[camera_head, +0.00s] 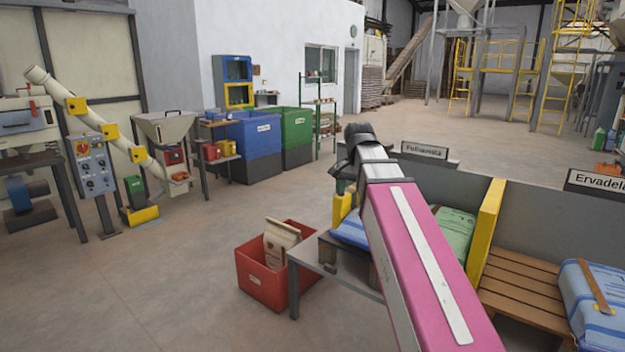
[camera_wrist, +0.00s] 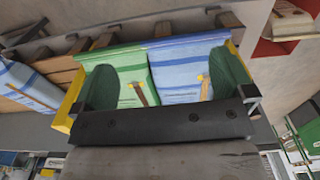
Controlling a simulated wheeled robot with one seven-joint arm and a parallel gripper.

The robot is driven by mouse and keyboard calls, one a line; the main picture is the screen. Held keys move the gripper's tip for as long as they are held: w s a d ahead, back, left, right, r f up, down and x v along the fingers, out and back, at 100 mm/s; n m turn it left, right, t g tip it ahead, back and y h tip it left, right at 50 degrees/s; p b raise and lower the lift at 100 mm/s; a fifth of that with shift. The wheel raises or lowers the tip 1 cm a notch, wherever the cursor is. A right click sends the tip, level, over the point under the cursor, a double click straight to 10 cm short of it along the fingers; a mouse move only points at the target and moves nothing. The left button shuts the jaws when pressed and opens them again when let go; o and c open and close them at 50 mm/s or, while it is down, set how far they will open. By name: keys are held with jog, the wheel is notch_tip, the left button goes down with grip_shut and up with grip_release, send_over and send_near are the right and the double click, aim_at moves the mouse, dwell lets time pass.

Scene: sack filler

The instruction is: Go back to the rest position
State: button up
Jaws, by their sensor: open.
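My arm, a pink and grey link, reaches forward across the head view, with my gripper (camera_head: 347,170) at its far end, above the near edge of the sack bay. In the wrist view my gripper (camera_wrist: 165,82) is open, its two dark green finger pads set wide apart. Nothing is held between them. Beyond the pads lie a green sack (camera_wrist: 128,68) and a blue sack (camera_wrist: 185,68) side by side. The green sack (camera_head: 455,230) and part of the blue sack (camera_head: 351,229) also show in the head view, partly hidden by my arm.
A red bin (camera_head: 262,278) holding a paper sack stands on the floor beside a grey table (camera_head: 335,262). A yellow divider (camera_head: 484,235) separates the bays; another blue sack (camera_head: 592,300) lies at right. Blue and green bins stand behind. The floor at left front is clear.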

jog(key=s+d+f+n, duration=0.2)
jog(key=s+f, duration=0.1)
jog(key=f, duration=0.9)
jog(key=s+d+f+n, duration=0.2)
jog(key=f+n, duration=0.1)
jog(key=f, duration=1)
jog(key=s+d+f+n, duration=0.1)
jog(key=s+f+n, duration=0.1)
jog(key=f, duration=1.1)
jog(key=shift+s+d, duration=0.4)
jog(key=shift+s, duration=0.4)
